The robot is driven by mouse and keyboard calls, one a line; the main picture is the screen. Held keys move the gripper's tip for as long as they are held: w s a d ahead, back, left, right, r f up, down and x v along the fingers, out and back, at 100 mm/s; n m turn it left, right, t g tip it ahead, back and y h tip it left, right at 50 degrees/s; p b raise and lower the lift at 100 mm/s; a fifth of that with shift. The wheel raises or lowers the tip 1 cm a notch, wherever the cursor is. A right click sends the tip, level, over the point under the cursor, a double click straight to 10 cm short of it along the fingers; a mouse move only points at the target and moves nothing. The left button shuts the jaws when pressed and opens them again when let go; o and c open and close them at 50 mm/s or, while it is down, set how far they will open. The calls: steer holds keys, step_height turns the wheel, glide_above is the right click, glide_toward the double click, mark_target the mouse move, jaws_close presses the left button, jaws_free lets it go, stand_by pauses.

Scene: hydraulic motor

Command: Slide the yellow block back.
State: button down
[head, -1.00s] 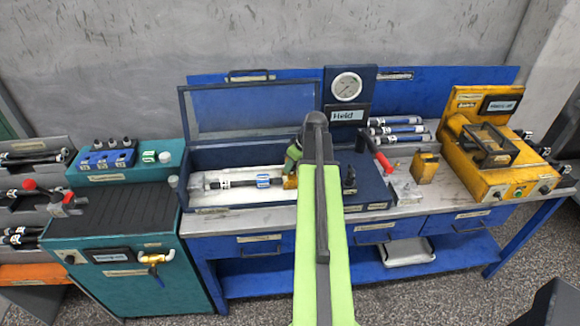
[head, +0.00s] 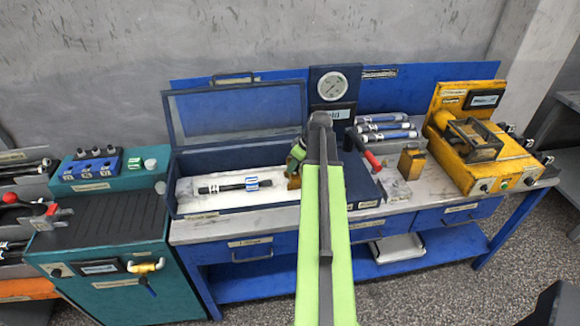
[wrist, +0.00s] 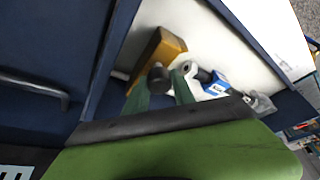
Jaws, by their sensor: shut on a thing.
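The yellow block (head: 293,181) sits at the right end of the white bed inside the dark blue box (head: 187,214). It also shows in the wrist view (wrist: 160,54), with a black knob (wrist: 158,76) on its near side. My gripper (wrist: 164,84) has its green fingers on either side of the knob and is shut on it. In the head view my arm and gripper hide part of the block. A black rod with a blue-and-white label (head: 234,186) lies on the bed to the left, with a gap between it and the block.
The box's clear lid (head: 235,115) stands open behind. A pressure gauge (head: 333,86) rises behind my gripper. A red handle (head: 371,160), several rods (head: 385,130), another yellow block (head: 412,162) and a yellow machine (head: 483,155) are to the right.

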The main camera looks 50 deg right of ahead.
steer(key=c, duration=1.3)
jaws_free()
steer(key=shift+w+a, duration=0.1)
steer(key=shift+a, duration=0.05)
steer(key=shift+o, duration=1.1)
steer(key=shift+w+a, duration=0.1)
steer(key=p+v, duration=1.6)
steer(key=v, duration=0.1)
steer(key=shift+r, duration=0.2)
